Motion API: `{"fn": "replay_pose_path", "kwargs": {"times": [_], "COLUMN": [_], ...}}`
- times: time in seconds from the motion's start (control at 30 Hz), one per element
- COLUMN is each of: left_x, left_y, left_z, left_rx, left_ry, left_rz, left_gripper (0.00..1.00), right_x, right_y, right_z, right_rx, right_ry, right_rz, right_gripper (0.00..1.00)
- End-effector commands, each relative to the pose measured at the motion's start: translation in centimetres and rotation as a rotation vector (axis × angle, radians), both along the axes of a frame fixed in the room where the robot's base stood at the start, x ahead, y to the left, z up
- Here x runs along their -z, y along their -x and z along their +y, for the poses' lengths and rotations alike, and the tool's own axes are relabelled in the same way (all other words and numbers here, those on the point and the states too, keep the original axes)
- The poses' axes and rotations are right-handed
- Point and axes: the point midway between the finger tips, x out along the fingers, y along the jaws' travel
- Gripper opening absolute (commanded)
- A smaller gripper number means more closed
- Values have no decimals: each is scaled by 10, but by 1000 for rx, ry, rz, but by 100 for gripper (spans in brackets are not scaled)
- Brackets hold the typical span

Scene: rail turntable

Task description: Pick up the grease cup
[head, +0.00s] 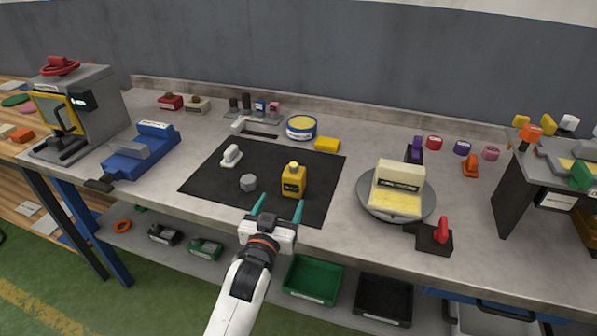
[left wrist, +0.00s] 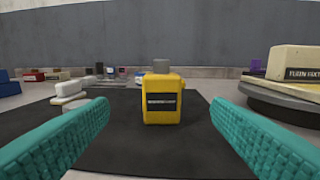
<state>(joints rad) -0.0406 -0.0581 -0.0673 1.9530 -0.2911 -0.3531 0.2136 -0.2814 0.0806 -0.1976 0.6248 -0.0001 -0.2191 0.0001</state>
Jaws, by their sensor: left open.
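No label that I can read says grease cup, so I cannot tell for certain which thing it is. A yellow bottle (head: 293,182) with a grey cap and dark label stands upright on the black mat (head: 212,186). A small grey hexagonal piece (head: 249,183) lies left of it. My left gripper (head: 279,208) is open and empty at the mat's front edge. In the left wrist view the bottle (left wrist: 162,103) stands ahead between the teal fingers, apart from them. My right gripper is not in view.
A white piece (head: 231,156) lies on the mat, and a yellow block (head: 327,144) sits behind it. A grey turntable (head: 378,210) bearing a cream-and-yellow block stands to the right. A blue vise (head: 143,150) is at the left. The mat's front part is clear.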

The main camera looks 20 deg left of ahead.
Motion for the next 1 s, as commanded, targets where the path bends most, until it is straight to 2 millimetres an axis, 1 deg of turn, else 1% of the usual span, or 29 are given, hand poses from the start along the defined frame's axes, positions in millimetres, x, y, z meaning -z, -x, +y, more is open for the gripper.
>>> {"fn": "replay_pose_path", "kwargs": {"times": [0.13, 0.2, 0.3, 0.37, 0.47, 0.57, 0.7, 0.8, 0.9, 1.0], "left_x": [-2, -2, -2, -1, 0, -1, -2, -1, 0, 0], "left_y": [-25, -38, -53, -59, -64, -73, -94, -108, -115, -116], "left_z": [1, 1, 2, 2, 2, 2, 1, 2, 2, 2], "left_rx": [0, 0, 0, 0, 0, 0, 0, -1, 0, 0], "left_ry": [0, 0, -1, -2, -1, 0, -1, -1, 0, 0], "left_rz": [-2, -2, -2, 0, 0, -1, 0, -1, 0, 0], "left_gripper": [73, 73, 73, 73, 73, 73, 73, 73, 73, 73], "right_x": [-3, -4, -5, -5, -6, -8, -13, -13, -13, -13], "right_y": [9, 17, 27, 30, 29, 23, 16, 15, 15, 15], "right_z": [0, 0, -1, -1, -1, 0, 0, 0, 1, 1], "right_rx": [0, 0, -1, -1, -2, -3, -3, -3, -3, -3], "right_ry": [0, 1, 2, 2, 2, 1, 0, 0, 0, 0], "right_rz": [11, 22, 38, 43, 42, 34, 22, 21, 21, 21], "right_gripper": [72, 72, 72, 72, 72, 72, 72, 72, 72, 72]}}
